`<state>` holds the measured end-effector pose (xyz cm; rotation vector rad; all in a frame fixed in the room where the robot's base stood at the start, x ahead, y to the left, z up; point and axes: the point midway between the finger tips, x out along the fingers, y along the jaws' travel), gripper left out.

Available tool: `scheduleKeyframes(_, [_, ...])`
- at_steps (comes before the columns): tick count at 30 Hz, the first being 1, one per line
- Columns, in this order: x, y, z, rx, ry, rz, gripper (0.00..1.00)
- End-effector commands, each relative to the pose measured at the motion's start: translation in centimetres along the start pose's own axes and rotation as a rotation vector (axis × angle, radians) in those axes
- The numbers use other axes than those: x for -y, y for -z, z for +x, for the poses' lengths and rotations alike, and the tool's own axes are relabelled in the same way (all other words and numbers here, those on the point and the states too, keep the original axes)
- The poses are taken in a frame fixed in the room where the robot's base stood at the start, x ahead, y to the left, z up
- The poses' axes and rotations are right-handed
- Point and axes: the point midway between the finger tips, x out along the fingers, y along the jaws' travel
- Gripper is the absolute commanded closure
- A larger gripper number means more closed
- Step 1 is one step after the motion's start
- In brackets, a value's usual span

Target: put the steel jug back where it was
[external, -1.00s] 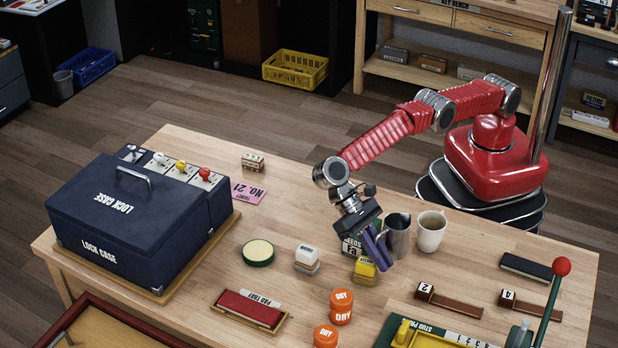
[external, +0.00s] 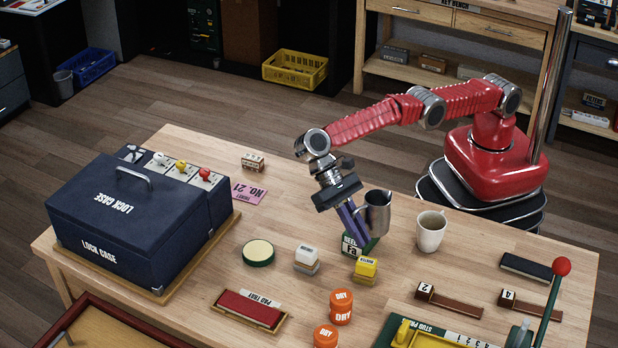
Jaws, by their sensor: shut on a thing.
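The steel jug (external: 378,212) is a grey metal cup, held upright or nearly so to the left of the white mug. My gripper (external: 360,225) has purple fingers that are shut on the jug's left side, where the handle seems to be. The fingertips partly hide the jug's contact point.
The white mug (external: 431,232) stands to the right of the jug. A yellow-topped block (external: 366,267) and a white-topped block (external: 307,256) stand in front. A round green-rimmed tin (external: 258,252) and the lock case (external: 130,225) lie left. Table between mug and wooden pieces is clear.

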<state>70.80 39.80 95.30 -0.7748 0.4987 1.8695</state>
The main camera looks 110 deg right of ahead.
Motion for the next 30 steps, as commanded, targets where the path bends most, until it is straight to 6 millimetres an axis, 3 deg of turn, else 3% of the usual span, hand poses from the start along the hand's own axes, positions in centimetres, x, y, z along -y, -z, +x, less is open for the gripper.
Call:
scheduleKeyframes(14, [-0.4, 2.0, -6.2, 0.001, 0.069, 0.072, 1.0])
scheduleKeyframes(21, [-1.1, 4.7, -11.7, 0.002, 0.164, 0.17, 1.0])
scheduleKeyframes(30, [-2.6, 8.5, -16.9, 0.003, 0.3, 0.307, 1.0])
